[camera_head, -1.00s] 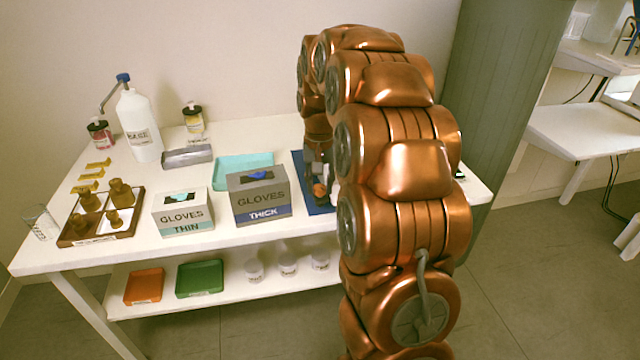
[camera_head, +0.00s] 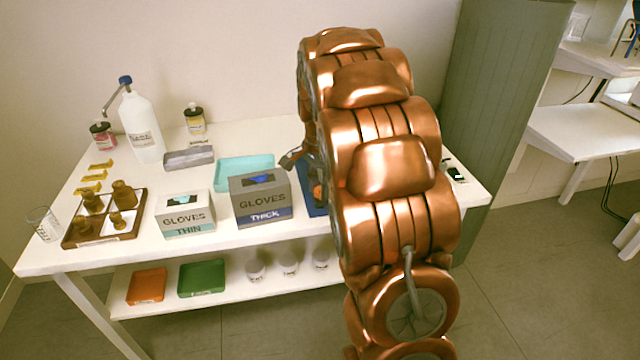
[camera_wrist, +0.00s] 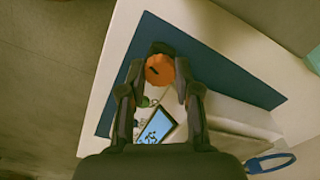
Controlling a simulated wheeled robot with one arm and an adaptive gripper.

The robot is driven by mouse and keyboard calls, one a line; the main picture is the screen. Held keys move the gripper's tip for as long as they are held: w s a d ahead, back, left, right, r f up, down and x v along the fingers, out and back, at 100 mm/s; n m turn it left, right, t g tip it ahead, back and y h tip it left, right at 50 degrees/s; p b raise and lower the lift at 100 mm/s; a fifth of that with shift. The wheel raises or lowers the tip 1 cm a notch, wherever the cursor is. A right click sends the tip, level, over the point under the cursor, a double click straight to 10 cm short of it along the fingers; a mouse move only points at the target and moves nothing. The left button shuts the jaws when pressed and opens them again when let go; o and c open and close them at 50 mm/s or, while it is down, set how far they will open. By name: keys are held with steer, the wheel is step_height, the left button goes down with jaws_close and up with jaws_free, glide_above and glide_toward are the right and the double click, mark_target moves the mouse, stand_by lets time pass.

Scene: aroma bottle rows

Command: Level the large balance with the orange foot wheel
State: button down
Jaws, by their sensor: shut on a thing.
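The orange foot wheel (camera_wrist: 159,70), with a dark mark on its face, sits between my fingertips in the wrist view. My gripper (camera_wrist: 161,76) is shut on it. Behind the wheel is a pale body with a lit blue display (camera_wrist: 156,127), its dark digits too small to read. A small round greenish spot (camera_wrist: 145,101), perhaps a bubble level, shows between the fingers. The balance stands on a dark blue mat (camera_wrist: 222,72). In the head view my arm hides most of the balance, and only a bit of orange shows beside the mat (camera_head: 312,198).
The thick gloves box (camera_head: 260,202) stands just left of the mat, with the thin gloves box (camera_head: 184,216) beyond it. A teal tray (camera_head: 240,172) lies behind them.

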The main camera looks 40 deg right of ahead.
steer(key=shift+m, duration=0.4)
steer(key=c, duration=0.8)
jaws_free()
step_height(320, 180, up, 12)
steer(key=shift+r, duration=0.1)
stand_by(0.6)
